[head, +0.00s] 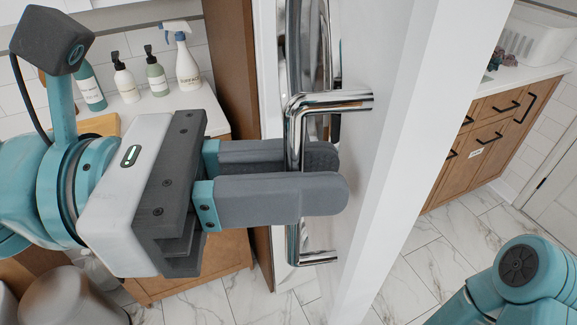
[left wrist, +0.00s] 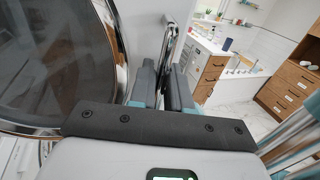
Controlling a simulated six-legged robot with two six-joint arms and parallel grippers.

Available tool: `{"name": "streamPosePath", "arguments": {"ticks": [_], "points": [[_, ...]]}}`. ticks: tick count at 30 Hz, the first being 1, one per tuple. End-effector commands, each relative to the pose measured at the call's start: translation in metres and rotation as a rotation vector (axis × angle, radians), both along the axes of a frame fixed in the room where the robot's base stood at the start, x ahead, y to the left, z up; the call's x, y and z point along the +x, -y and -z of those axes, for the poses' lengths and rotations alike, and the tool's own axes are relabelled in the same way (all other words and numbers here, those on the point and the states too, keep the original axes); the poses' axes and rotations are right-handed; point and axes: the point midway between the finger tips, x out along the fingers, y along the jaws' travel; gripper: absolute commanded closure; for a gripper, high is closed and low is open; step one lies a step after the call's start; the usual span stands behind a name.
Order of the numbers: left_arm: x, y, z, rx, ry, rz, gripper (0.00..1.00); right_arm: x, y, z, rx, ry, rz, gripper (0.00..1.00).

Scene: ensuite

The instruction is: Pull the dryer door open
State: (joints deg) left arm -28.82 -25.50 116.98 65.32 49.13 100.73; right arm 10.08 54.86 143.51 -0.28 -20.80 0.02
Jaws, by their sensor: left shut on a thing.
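The dryer door (head: 375,55) is a white panel seen at a steep angle in the head view. Its round dark window (left wrist: 50,60) with a chrome rim fills the left of the left wrist view. A chrome bar handle (head: 338,100) stands out from the door; its upper part also shows in the left wrist view (left wrist: 167,42). My left gripper (head: 318,172) is shut on the upright bar of the handle, one finger on each side, hiding its middle. I cannot tell how far the door stands from the dryer body. My right gripper is out of view.
A counter with several bottles (head: 155,75) is at the left, with a bin (head: 70,298) below. A wooden cabinet (head: 490,125) stands at the back right. Marble-tiled floor (head: 440,250) is clear between door and cabinet. My right arm shows at the lower right.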

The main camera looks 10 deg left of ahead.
Motion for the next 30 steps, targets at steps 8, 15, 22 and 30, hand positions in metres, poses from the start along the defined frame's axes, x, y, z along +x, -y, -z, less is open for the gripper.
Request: {"name": "streamPosePath", "arguments": {"ticks": [8, 15, 22, 30], "points": [[-0.0002, -0.0007, 0.0004, 0.000, -0.001, 0.000, 1.00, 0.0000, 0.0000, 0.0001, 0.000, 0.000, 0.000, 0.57], [-0.0005, -0.0018, 0.0005, 0.001, -0.001, 0.001, 0.68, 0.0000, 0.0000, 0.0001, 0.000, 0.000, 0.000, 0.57], [-0.0007, -0.0026, 0.0004, 0.001, -0.001, 0.001, 0.68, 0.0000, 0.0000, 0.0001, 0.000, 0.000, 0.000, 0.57], [-0.0014, -0.0089, 0.0005, -0.001, -0.001, -0.001, 0.68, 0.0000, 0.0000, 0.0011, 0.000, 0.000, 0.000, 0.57]]}}
